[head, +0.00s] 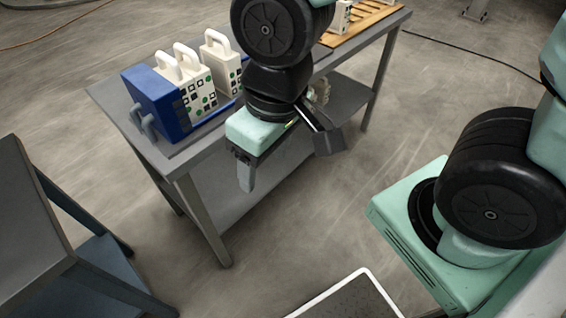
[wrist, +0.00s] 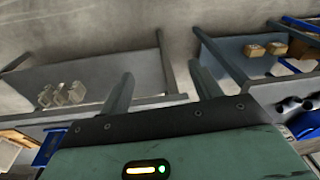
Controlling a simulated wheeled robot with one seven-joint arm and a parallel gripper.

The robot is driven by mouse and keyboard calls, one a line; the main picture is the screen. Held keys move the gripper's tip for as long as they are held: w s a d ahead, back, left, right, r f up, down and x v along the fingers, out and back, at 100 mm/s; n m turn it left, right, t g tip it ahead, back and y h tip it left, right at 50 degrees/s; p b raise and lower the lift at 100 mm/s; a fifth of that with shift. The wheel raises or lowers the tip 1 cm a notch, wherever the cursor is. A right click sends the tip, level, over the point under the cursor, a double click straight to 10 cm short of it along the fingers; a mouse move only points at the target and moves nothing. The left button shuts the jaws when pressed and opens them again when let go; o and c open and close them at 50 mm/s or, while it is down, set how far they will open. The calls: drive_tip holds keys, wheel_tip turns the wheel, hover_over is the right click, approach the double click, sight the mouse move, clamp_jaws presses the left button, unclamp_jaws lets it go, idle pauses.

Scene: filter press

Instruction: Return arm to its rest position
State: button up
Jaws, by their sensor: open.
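My gripper (head: 246,172) hangs in front of the grey bench's near edge in the head view, fingers pointing down, clear of the bench and the press. In the wrist view its two fingers (wrist: 161,70) stand well apart with nothing between them. The arm above it is bent and raised over the bench. The filter press, a blue block (head: 150,100) with white handled plates (head: 192,82), stands on the bench to the left of my gripper. Another white plate (head: 222,62) stands a little apart from them.
The grey bench (head: 185,155) has a lower shelf, with pale objects (wrist: 62,95) on it. A slatted wooden rack (head: 362,22) lies at its far right end. A dark table (head: 30,225) stands at left. A white-rimmed tray (head: 350,295) is at the bottom. Open floor lies between.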

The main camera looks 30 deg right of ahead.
drive_tip(key=s, duration=0.1)
drive_tip(key=s+r+n, duration=0.1)
drive_tip(key=s+d+n+g, duration=0.1)
drive_tip(key=shift+s+r+h, duration=0.25)
drive_tip(key=shift+s+h, duration=0.05)
drive_tip(key=shift+s, duration=0.05)
